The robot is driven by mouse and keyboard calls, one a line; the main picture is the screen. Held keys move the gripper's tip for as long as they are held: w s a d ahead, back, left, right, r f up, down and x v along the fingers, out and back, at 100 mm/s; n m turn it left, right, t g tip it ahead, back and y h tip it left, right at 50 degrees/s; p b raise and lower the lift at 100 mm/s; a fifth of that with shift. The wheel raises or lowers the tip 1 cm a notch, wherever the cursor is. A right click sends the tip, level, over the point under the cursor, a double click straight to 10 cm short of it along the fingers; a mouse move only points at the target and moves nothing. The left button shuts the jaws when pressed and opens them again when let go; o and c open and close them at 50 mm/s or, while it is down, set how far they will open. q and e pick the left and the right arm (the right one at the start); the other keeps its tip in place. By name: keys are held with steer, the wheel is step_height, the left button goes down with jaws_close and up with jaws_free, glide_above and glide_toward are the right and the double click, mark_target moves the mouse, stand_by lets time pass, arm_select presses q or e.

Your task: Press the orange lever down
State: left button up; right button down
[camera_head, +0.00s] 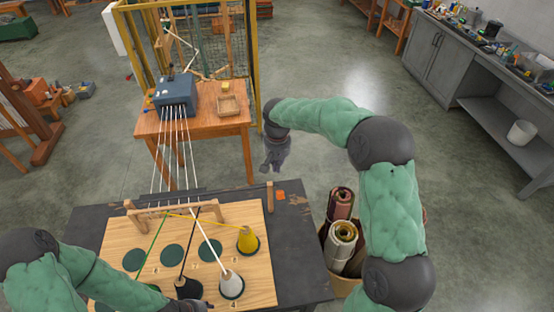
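A small orange piece (280,195), which seems to be the orange lever, shows at the right part of the dark table's back edge, beside a short upright wooden post (270,197). It is too small to tell its tilt. My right gripper (274,165) hangs pointing down, above and beyond the orange piece in the picture, apart from it. Its fingers are too small to tell whether they are open. My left arm comes in at the bottom left; its hand (192,305) is at the bottom edge by the dark cone, mostly cut off.
The dark table (300,250) carries a wooden board (262,285) with green pads and yarn cones, including a yellow cone (247,240) and a white cone (231,285). Threads run to a blue box (175,92) on a wooden table. Rolls (341,240) stand in a bin at right.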

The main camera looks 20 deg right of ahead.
steer(key=shift+s+a+f, duration=0.1)
steer(key=shift+s+f, duration=0.25)
steer(key=shift+f, duration=0.8)
steer(key=shift+s+a+f, duration=0.1)
steer(key=shift+s+f, duration=0.2)
steer(key=shift+f, duration=0.9)
steer(key=shift+s+a+f, duration=0.1)
steer(key=shift+s+f, duration=0.25)
steer(key=shift+f, duration=0.8)
arm_select(q)
steer(key=shift+f, duration=0.2)
arm_select(e)
steer(key=shift+w+f, duration=0.1)
